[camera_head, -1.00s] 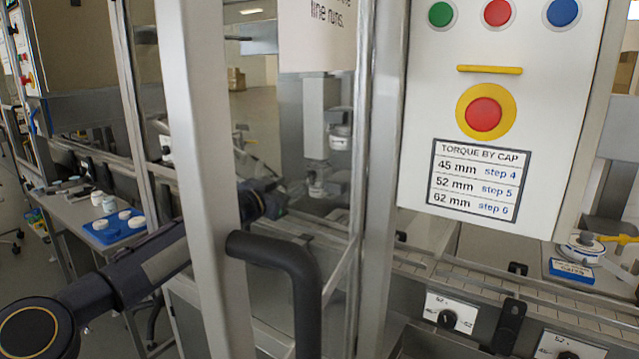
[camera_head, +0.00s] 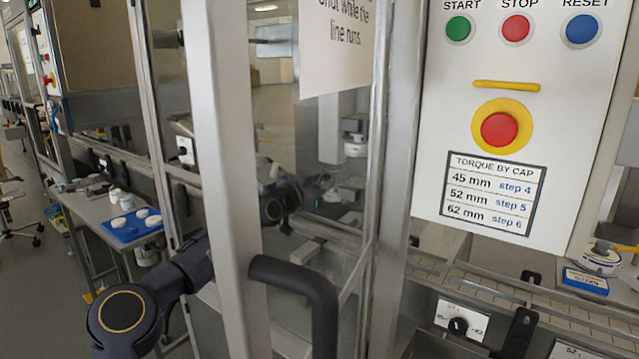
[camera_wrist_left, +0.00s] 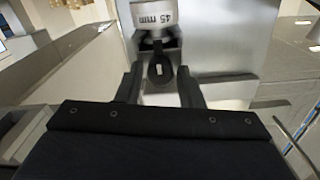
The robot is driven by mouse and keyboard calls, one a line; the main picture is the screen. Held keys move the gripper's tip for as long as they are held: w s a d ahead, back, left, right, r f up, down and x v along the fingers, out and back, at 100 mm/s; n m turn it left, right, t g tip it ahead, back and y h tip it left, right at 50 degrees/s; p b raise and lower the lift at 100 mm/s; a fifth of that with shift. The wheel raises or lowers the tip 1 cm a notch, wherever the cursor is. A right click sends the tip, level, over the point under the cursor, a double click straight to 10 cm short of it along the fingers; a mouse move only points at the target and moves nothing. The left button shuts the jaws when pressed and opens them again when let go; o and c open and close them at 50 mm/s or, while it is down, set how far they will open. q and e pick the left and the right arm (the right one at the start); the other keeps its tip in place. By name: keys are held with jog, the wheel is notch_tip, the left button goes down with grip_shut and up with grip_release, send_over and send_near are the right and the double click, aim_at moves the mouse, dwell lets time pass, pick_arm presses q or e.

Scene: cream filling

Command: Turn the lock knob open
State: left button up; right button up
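In the left wrist view a dark knob with a white mark (camera_wrist_left: 158,68), which looks like the lock knob, sits just below a grey cylinder marked "45 mm" (camera_wrist_left: 162,14). My left gripper (camera_wrist_left: 160,84) is open, its two black fingers on either side of the knob in the picture, with a gap at each side. I cannot tell how far the knob lies beyond the fingertips. In the head view my left gripper (camera_head: 326,188) is inside the machine frame, small and partly lost among the parts, so the knob cannot be made out there. My right gripper is not in view.
A grey frame post (camera_head: 228,170) and a dark curved handle (camera_head: 300,278) stand in front of my left arm. A control panel (camera_head: 570,130) with buttons is at right, above a conveyor (camera_head: 500,285). A blue tray (camera_head: 128,232) with white caps lies on a side table.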

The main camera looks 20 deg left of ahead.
pick_arm(q)
jog(key=c, duration=0.6)
jog(key=shift+c, duration=0.2)
jog(key=shift+n, duration=0.3)
jog(key=n+b, duration=0.1)
jog(key=n, duration=1.6)
jog(key=shift+n, duration=0.3)
jog(key=o, duration=1)
jog(key=shift+a, duration=0.1)
